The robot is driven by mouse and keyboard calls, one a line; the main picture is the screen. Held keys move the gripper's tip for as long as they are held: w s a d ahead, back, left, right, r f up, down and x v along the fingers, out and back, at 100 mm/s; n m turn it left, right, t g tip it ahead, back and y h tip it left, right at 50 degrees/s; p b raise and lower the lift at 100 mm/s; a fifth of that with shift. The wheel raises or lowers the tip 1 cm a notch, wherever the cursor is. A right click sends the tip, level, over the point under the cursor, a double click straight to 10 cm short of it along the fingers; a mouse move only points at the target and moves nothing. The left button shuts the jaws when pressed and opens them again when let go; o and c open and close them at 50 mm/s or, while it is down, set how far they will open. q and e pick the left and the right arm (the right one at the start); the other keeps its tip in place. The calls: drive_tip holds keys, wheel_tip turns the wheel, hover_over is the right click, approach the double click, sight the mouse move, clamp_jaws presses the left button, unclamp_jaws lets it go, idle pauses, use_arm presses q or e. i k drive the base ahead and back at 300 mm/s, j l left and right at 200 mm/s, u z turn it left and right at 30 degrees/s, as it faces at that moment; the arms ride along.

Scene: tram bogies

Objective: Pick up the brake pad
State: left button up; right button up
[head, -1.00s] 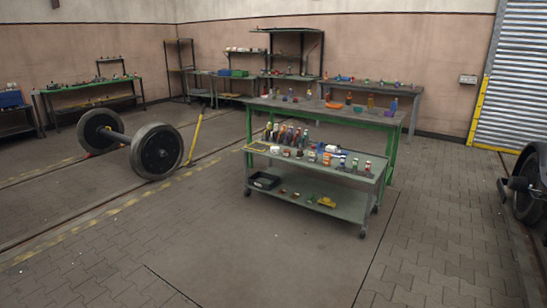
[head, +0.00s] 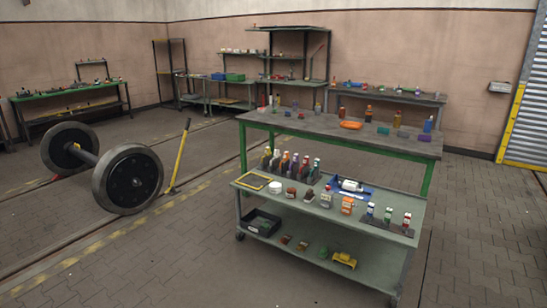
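I cannot make out which item is the brake pad; the small items are too small to tell apart. A grey two-level trolley (head: 283,213) stands in front of a green-framed workbench (head: 312,128). Its top holds bottles (head: 290,164), a yellow frame (head: 253,181), small jars and a blue item with a white piece (head: 350,186). Its lower shelf holds a black bin (head: 262,222), small brown items (head: 302,245), a green item (head: 323,252) and a yellow item (head: 344,260). Neither of my grippers is in view.
A wheelset (head: 127,178) stands on floor rails at the left, with a yellow lever (head: 179,158) beside it. More benches and shelves (head: 296,67) line the back wall. The floor in front of the trolley (head: 170,260) is clear.

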sight(275, 162)
drive_tip(key=i, duration=1.1)
drive_tip(key=i+j+z, duration=0.1)
drive_tip(key=i, duration=1.05)
drive_tip(key=i+j+z, duration=0.1)
drive_tip(key=i+z, duration=0.2)
drive_tip(key=i, duration=0.25)
drive_tip(key=i+j+z, duration=0.25)
drive_tip(key=i, duration=0.25)
drive_tip(key=i+j+z, duration=0.3)
drive_tip(key=i, duration=0.55)
drive_tip(key=l, duration=0.05)
